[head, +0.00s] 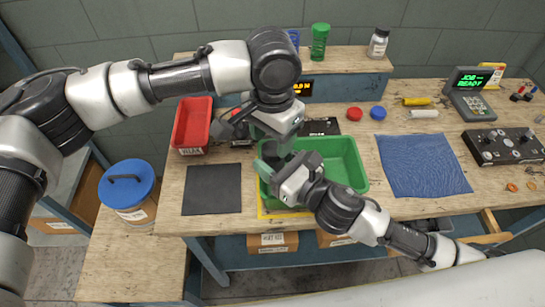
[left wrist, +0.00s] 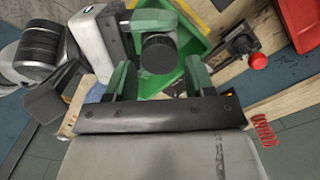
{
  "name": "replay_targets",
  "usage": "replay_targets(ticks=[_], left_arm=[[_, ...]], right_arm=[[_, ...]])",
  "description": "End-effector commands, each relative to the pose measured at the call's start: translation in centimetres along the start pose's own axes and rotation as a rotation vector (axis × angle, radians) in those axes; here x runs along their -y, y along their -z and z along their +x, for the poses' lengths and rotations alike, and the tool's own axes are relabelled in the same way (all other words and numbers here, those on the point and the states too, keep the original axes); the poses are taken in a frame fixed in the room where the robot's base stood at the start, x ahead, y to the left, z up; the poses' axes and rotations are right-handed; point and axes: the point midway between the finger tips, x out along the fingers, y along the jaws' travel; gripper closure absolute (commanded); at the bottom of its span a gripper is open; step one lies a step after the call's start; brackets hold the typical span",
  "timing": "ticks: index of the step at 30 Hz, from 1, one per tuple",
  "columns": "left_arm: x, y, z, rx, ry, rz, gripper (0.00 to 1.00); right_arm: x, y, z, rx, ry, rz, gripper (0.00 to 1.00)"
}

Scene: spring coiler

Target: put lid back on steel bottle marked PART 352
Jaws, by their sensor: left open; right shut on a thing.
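My left gripper (head: 259,140) hangs over the left end of the green tray, open, its green fingers apart. In the left wrist view a round black ribbed piece (left wrist: 158,54) shows just beyond and between the fingertips of my left gripper (left wrist: 160,76). My right gripper (head: 268,168) reaches in from the lower right, close below the left one, and is shut on this dark piece. I cannot tell whether it is a loose lid or tops a bottle. A steel-coloured bottle (head: 377,47) with a dark top stands on the back shelf; its label is unreadable.
The green tray (head: 355,165) lies under both grippers. A red bin (head: 192,125), black mat (head: 212,190) and blue cloth (head: 425,165) are around it. A red-knobbed device (left wrist: 257,61) stands near my left gripper.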

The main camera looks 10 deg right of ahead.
Motion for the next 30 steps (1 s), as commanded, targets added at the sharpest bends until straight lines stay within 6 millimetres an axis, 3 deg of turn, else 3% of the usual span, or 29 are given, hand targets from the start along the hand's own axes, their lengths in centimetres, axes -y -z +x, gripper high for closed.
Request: replay_targets(ticks=[6, 16, 17, 24, 30], left_arm=[[0.0, 0.0, 2.1, 0.001, 0.000, 0.000, 0.46], [0.0, 0.0, 2.5, -0.001, 0.000, 0.000, 0.46], [0.0, 0.0, 2.5, -0.001, 0.000, 0.000, 0.48], [0.0, 0.0, 2.5, 0.000, 0.000, 0.000, 0.84], [0.0, 0.0, 2.5, 0.001, 0.000, 0.119, 0.85]], right_arm=[[0.0, -0.1, 0.0, 0.002, 0.000, 0.000, 1.00], [0.0, -0.1, 0.0, 0.002, 0.000, 0.000, 1.00], [0.0, -0.1, 0.0, 0.002, 0.000, 0.000, 1.00], [0.0, -0.1, 0.0, 0.002, 0.000, 0.000, 1.00], [0.0, -0.1, 0.0, 0.002, 0.000, 0.000, 1.00]])
